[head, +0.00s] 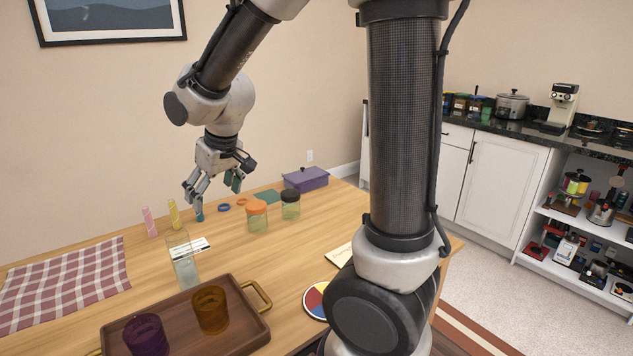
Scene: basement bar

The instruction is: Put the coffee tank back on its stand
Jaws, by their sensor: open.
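My gripper (213,188) is open and appears empty, with its fingers pointing down over the far part of the wooden table. A small blue tube (199,214) stands just under its left finger; whether they touch is unclear. I cannot pick out a coffee tank or its stand with certainty. A tall clear glass vessel (183,265) stands upright on the table behind the tray, nearer than the gripper. A cream and black coffee machine (562,96) stands on the dark counter at the back right, far from my gripper.
The wooden table (240,262) holds a brown tray (238,337) with two tumblers, a checked cloth (65,285), orange-lidded (257,222) and black-lidded (290,208) jars, and a purple box (306,179). Shelves (585,222) at right are crowded. Carpet (490,285) is open beside the table.

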